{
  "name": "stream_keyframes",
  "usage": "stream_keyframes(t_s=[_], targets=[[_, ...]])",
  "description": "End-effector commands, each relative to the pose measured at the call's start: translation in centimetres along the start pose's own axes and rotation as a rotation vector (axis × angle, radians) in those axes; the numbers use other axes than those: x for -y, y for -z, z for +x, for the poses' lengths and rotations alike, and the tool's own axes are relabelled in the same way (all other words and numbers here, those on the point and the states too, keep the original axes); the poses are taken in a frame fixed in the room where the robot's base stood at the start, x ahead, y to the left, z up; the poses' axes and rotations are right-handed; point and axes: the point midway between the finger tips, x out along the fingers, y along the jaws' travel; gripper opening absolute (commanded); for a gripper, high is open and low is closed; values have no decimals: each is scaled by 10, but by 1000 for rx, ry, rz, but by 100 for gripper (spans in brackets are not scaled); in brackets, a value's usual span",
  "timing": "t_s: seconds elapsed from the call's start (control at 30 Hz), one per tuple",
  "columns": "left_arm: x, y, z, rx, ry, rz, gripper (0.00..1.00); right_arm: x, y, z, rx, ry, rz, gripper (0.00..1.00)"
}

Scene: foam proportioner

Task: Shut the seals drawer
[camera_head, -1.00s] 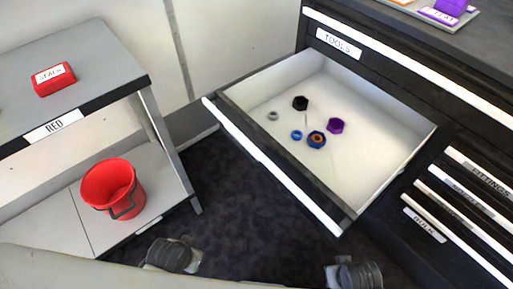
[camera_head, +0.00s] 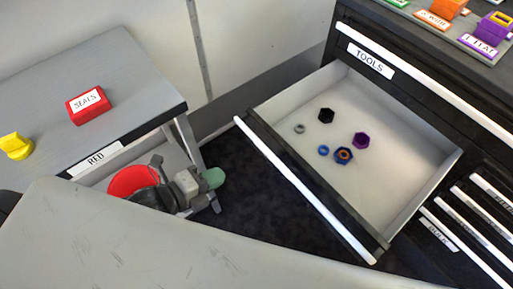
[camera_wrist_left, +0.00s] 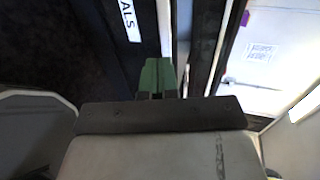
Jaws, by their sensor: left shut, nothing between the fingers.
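The open drawer (camera_head: 340,200) juts out of the black cabinet at the right, with a white inside and a dark front with a white handle strip (camera_head: 300,190). Several nuts and rings lie in it, among them a purple nut (camera_head: 361,140) and a black nut (camera_head: 326,116). In the left wrist view a label ending in "ALS" (camera_wrist_left: 130,20) shows on a dark panel. My left gripper (camera_head: 214,178) is shut and empty, with green fingertips, left of the drawer front and apart from it in the head view. The fingertips also show in the left wrist view (camera_wrist_left: 158,78). My right gripper is not in view.
The cabinet drawer above is labelled TOOLS (camera_head: 370,60). A grey shelf (camera_head: 60,80) at the left holds a red SEALS block (camera_head: 88,105) and a yellow block (camera_head: 16,146). A red bucket (camera_head: 130,181) is partly behind my left arm. Dark floor lies between shelf and drawer.

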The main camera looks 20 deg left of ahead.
Motion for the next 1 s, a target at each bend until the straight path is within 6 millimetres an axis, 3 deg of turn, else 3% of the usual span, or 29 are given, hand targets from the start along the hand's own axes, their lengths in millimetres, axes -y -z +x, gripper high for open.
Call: stream_keyframes(t_s=[0.4, 0.6, 0.8, 1.0], targets=[[0, -1, 82, 3, 2, -4, 0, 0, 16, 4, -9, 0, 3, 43], [7, 0, 113, 1, 1, -4, 0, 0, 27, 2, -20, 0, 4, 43], [11, 0, 127, 1, -1, -3, 0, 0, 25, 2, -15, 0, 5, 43], [11, 0, 129, 1, -3, -2, 0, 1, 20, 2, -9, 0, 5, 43]])
